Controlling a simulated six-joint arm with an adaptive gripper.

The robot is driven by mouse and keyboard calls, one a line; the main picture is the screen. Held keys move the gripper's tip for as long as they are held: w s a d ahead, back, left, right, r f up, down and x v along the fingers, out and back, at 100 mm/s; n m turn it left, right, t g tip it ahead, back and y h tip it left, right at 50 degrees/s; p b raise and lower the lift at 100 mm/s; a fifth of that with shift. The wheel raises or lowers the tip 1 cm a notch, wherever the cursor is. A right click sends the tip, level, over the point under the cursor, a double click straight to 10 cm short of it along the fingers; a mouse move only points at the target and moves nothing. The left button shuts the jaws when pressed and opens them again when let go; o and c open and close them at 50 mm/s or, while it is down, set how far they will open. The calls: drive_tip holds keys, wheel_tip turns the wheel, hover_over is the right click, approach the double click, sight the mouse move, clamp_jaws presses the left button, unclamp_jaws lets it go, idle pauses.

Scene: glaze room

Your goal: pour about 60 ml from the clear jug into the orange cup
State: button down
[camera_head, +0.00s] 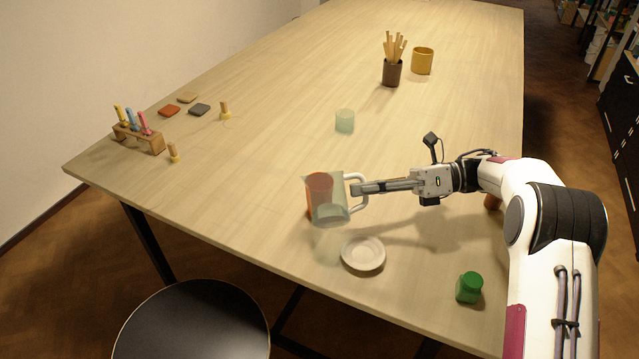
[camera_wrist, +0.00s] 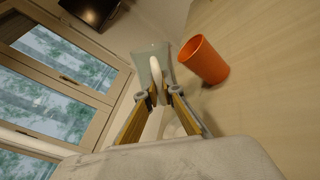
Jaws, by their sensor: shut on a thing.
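The clear jug (camera_head: 337,207) is held by its white handle in my gripper (camera_head: 358,190), above the table. The jug looks pale green and see-through; it also shows in the wrist view (camera_wrist: 150,58) beyond the fingers (camera_wrist: 161,92), which are closed on the handle. The orange cup (camera_head: 319,182) shows partly through the jug in the head view. In the wrist view the orange cup (camera_wrist: 204,61) stands on the table just right of the jug. I cannot tell the jug's exact tilt or the liquid level in either vessel.
A white saucer (camera_head: 363,254) lies in front of the jug, and a green jar (camera_head: 469,287) stands near the front edge. A pale green glass (camera_head: 345,121), a brown tool pot (camera_head: 392,73) and a mustard cup (camera_head: 422,60) stand farther back.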

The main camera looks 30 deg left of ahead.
sight(347, 212)
drive_tip(key=shift+s+d+f+n+y, duration=0.15)
drive_tip(key=shift+s+d+f+n, duration=0.1)
drive_tip(key=shift+f+n, duration=0.35)
drive_tip(key=shift+s+d+f+n+y, duration=0.15)
drive_tip(key=shift+s+d+f+n, duration=0.2)
drive_tip(key=shift+f, duration=0.3)
drive_tip(key=shift+s+d+r+n+y, duration=0.15)
drive_tip(key=shift+s+d+r+n, duration=0.2)
drive_tip(key=shift+n, duration=0.5)
drive_tip(key=shift+s+d+r+n+y, duration=0.2)
drive_tip(key=shift+s+r+n, duration=0.2)
drive_tip(key=shift+n, duration=0.4)
drive_tip(key=shift+s+d+f+n+b, duration=0.25)
drive_tip(key=shift+s+d+n+b, duration=0.15)
drive_tip(key=shift+n, duration=0.4)
drive_tip(key=shift+s+n, duration=0.1)
drive_tip(key=shift+n, duration=0.2)
